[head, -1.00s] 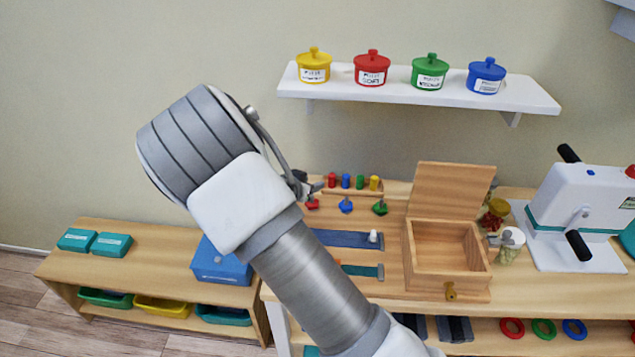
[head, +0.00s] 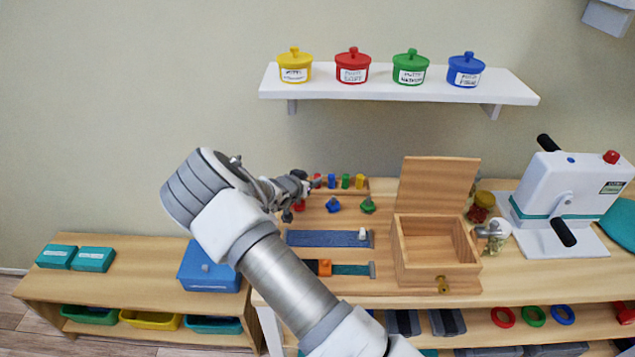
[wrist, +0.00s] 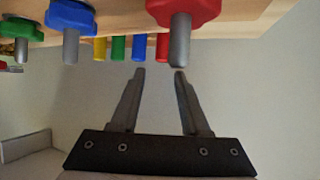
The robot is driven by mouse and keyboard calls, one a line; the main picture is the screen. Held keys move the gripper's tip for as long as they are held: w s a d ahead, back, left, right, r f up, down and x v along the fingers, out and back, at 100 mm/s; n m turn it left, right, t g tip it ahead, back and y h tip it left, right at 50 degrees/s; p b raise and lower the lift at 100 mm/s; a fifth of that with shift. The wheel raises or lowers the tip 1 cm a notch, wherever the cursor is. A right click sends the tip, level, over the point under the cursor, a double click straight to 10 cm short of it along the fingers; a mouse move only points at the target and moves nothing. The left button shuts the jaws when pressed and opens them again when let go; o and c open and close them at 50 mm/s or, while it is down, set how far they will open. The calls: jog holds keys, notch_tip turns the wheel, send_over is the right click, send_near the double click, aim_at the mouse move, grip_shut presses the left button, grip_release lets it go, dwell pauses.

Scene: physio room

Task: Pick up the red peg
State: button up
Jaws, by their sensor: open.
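The red peg (head: 317,181) stands at the left end of a row of pegs at the back of the wooden board, partly hidden by my gripper in the head view. In the wrist view the red peg (wrist: 162,47) shows between and beyond my fingertips, partly behind a red knob. My gripper (wrist: 159,73) is open and empty, its fingers apart and pointing toward the peg row. In the head view my gripper (head: 309,182) is close to the left of the red peg; whether it touches cannot be told.
Blue (head: 332,181), green (head: 345,181) and yellow (head: 360,181) pegs stand right of the red one. Red (wrist: 183,10), blue (wrist: 70,16) and green (wrist: 20,28) knobs sit in front. An open wooden box (head: 440,277) stands to the right. A shelf (head: 395,91) with lidded pots hangs above.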

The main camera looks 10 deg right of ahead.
aim_at(317, 176)
jog(key=shift+x, duration=2.65)
jog(key=shift+a, duration=0.2)
grip_shut()
